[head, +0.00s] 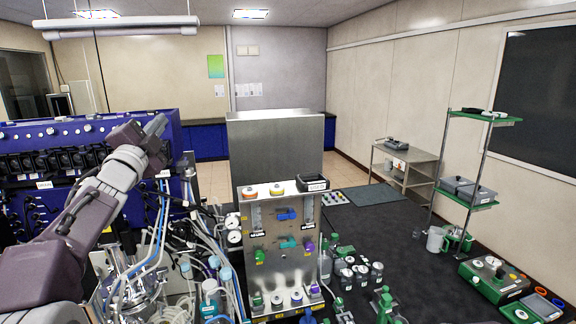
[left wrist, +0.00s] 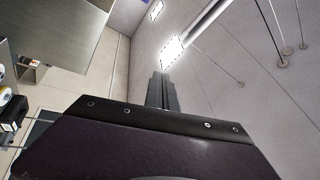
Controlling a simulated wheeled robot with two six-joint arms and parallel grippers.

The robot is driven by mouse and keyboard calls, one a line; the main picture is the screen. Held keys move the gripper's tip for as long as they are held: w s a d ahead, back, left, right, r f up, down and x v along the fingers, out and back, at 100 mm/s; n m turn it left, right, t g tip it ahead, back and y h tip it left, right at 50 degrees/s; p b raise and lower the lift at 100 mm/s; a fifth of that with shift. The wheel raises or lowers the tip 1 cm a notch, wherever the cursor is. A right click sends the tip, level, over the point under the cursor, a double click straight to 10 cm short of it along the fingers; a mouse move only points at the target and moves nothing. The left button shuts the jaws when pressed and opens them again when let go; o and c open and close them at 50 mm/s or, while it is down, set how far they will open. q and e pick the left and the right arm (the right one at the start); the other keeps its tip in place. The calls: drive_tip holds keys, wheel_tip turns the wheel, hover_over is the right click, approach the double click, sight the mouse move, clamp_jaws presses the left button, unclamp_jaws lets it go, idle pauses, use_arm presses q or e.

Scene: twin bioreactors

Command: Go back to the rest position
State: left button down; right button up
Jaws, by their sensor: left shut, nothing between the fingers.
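My left arm comes in from the left in the head view and reaches up in front of the blue bioreactor cabinet (head: 60,150). My left gripper (head: 158,124) is raised, shut and empty, pointing up and to the right. In the left wrist view the shut gripper fingers (left wrist: 160,92) stand up against the ceiling, with nothing between them. The gripper looks clear of the tubing and glassware below it. My right gripper is in neither view.
A steel valve panel (head: 277,240) stands at centre, with tubing and a glass vessel (head: 135,285) to its left. Bottles (head: 358,272) stand on the dark bench (head: 370,230). A green-shelved rack (head: 470,195) and a trolley (head: 405,160) are at right. Air above the bench is free.

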use_arm(q)
wheel_tip(320, 180, down, 19)
drive_tip(key=w+a+n+g+y, duration=0.2)
drive_tip(key=w+a+n+g, duration=0.1)
drive_tip(key=n+g, duration=0.35)
drive_tip(key=s+d+f+n+g, duration=0.2)
drive_tip(key=s+d+f+g, duration=0.15)
drive_tip(key=s+f, duration=0.45)
drive_tip(key=s+d+f+n+g, duration=0.2)
drive_tip(key=s+d+f+n, duration=0.15)
drive_tip(key=f, duration=0.85)
drive_tip(key=s+d+f+n+g+h, duration=0.1)
drive_tip(key=s+d+f+g, duration=0.25)
drive_tip(key=s+f, duration=0.5)
drive_tip(key=s+d+f+n+g+h, duration=0.15)
drive_tip(key=s+f+g, duration=0.3)
drive_tip(key=s, duration=0.65)
wheel_tip(320, 180, down, 14)
drive_tip(key=s+d+b, duration=0.1)
drive_tip(key=s+b, duration=0.1)
drive_tip(key=b, duration=1)
drive_tip(key=shift+s+d+r+g+y, duration=0.15)
drive_tip(key=shift+s+d+g+y, duration=0.1)
drive_tip(key=shift+g+y, duration=0.15)
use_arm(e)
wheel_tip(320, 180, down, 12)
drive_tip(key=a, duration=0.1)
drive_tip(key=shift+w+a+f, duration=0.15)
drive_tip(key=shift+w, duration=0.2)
